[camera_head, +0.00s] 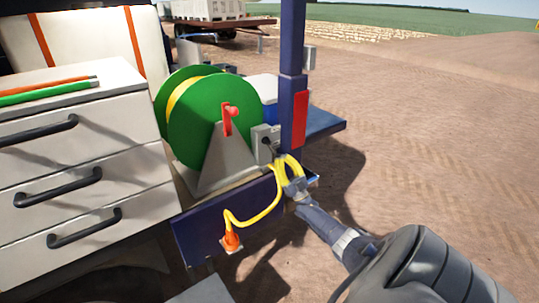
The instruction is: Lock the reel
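The reel (193,129) stands on the truck bed. It has two round green flanges with yellow cable wound between them. A red lever (227,122) with a red knob sits upright at its hub, on top of a grey triangular stand (219,162). My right gripper (293,186) reaches in from the lower right, below and right of the reel and apart from the lever. It is at the yellow cable loops (285,166) near the blue post. Its fingers are small and partly merge with the cable, so their opening is unclear. My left gripper is not in view.
A yellow cable runs down to an orange plug (231,239) on the bed's blue side panel (212,229). A grey box (264,142) and a blue post (293,90) stand right of the reel. White drawers (82,170) are at left. Open dirt lies at right.

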